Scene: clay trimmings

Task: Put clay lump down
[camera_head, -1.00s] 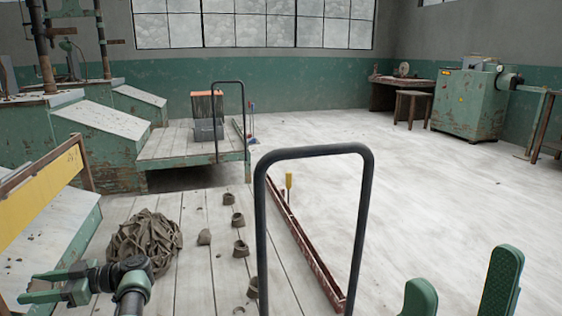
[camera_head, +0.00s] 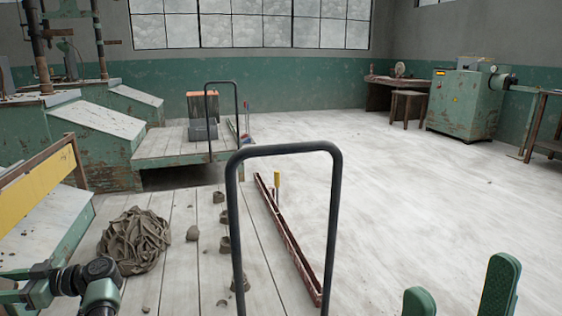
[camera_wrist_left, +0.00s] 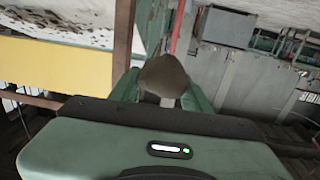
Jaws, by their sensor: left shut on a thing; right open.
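In the left wrist view a brown-grey rounded clay lump (camera_wrist_left: 164,74) sits between the green fingers of my left gripper (camera_wrist_left: 161,96), which is shut on it. In the head view my left gripper (camera_head: 8,286) is at the lower left edge, mostly cut off, and its lump is not visible there. My right gripper (camera_head: 460,275) is open and empty at the lower right, over the floor. A tangled heap of clay trimmings (camera_head: 135,240) lies on the pale plank platform (camera_head: 178,284). Several small clay lumps (camera_head: 193,233) lie right of the heap.
A dark hoop rail (camera_head: 334,215) stands in front of me at the platform's right side. A rusty red channel (camera_head: 290,240) with a yellow-handled tool (camera_head: 277,180) runs beside it. A yellow panel (camera_head: 40,180) stands at left. The floor to the right is open.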

